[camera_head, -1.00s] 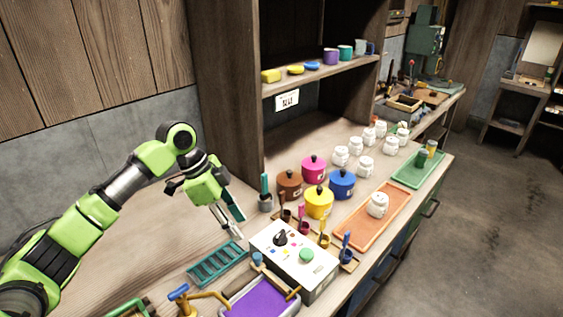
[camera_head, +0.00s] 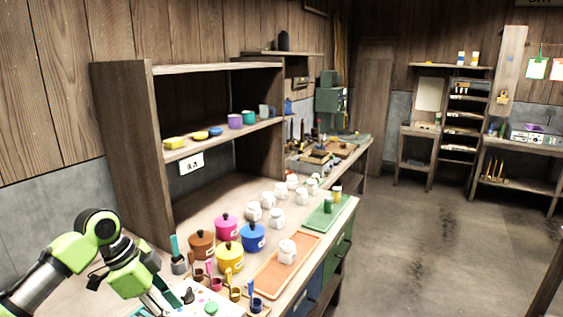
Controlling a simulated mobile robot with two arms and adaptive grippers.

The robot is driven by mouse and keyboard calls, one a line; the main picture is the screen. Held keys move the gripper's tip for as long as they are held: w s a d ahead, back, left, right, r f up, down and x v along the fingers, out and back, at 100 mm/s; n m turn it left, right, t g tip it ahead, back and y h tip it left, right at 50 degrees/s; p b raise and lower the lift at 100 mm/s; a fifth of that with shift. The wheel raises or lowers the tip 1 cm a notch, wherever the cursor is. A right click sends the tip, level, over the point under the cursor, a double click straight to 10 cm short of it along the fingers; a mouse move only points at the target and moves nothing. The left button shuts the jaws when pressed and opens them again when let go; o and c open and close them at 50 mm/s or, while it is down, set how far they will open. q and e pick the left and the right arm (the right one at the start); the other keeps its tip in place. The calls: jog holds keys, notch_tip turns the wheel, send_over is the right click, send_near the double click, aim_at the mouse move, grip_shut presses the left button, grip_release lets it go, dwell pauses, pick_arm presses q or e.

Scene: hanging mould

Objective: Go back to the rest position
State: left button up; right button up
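My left arm comes in from the lower left, green and black. My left gripper (camera_head: 160,300) points down over the bench at the bottom edge, beside the white control box (camera_head: 208,300). A teal part shows at its fingers, but I cannot tell whether it is held, and the fingertips are partly cut off by the frame. My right gripper is not in view.
The bench carries brown (camera_head: 201,245), pink (camera_head: 227,228), yellow (camera_head: 230,257) and blue (camera_head: 253,238) lidded pots, several white jars (camera_head: 276,218), an orange tray (camera_head: 272,283) and a green tray (camera_head: 328,214). A wooden shelf (camera_head: 215,135) stands behind. The floor (camera_head: 420,240) at right is clear.

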pick_arm(q)
jog(key=s+d+f+n+t, duration=0.1)
jog(key=s+d+f+n, duration=0.1)
jog(key=s+d+f, duration=0.55)
jog(key=s+d+f+n, duration=0.2)
jog(key=s+d+f, duration=0.2)
jog(key=s+f, duration=0.5)
jog(key=s+a+f+n+t+y, duration=0.1)
jog(key=s+a+n+y, duration=0.1)
jog(key=s+a+n, duration=0.4)
jog(key=s+a+f+n+y, duration=0.1)
jog(key=s+a+n+y, duration=0.15)
jog(key=s, duration=0.45)
notch_tip(320, 180, down, 25)
jog(key=s, duration=0.1)
jog(key=s+a+f+g, duration=0.2)
jog(key=s+f, duration=1.5)
jog(key=s, duration=0.1)
jog(key=shift+a+f, duration=0.15)
jog(key=shift+f, duration=0.15)
